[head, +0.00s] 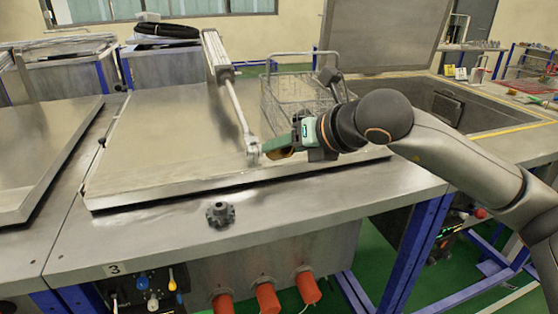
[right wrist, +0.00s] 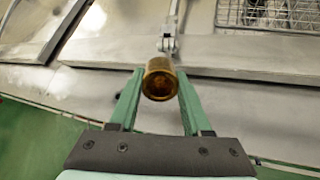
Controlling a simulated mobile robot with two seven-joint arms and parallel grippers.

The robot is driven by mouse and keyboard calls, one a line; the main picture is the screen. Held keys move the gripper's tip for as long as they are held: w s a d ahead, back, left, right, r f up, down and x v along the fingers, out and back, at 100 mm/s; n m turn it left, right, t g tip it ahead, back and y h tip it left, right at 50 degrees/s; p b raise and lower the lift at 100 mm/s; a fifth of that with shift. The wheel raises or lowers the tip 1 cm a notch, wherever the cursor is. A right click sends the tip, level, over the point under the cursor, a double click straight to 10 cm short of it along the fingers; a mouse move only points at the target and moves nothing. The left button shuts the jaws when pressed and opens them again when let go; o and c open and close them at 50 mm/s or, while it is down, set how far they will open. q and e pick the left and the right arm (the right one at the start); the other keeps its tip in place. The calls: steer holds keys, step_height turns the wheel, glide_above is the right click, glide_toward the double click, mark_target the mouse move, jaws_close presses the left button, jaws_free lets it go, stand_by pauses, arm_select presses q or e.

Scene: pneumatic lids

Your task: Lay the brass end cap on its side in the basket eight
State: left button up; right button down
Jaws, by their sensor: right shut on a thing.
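The brass end cap (right wrist: 159,80) is held between the two green fingers of my right gripper (right wrist: 158,88) in the right wrist view, its round end facing the camera. In the head view my right gripper (head: 278,146) is low over the front of the closed steel lid, and a bit of the brass cap (head: 280,154) shows below its fingers. A wire basket (head: 295,92) stands on the lid just behind the gripper; part of it also shows in the right wrist view (right wrist: 270,14). No number on the basket is readable. My left gripper is not in view.
A pneumatic cylinder (head: 219,62) with its rod slopes down to a bracket beside the gripper. The left part of the closed lid (head: 165,135) is clear.

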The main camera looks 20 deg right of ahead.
steer(key=shift+d, duration=0.1)
steer(key=shift+w+f+b, duration=0.1)
steer(key=shift+f+b, duration=0.25)
steer(key=shift+f, duration=0.35)
step_height(320, 180, down, 4)
steer(key=shift+f+b, duration=0.1)
steer(key=shift+b, duration=0.5)
step_height(320, 180, down, 3)
steer(key=b, duration=0.3)
steer(key=shift+f+b, duration=0.4)
steer(key=shift+b, duration=0.5)
steer(key=shift+f, duration=0.1)
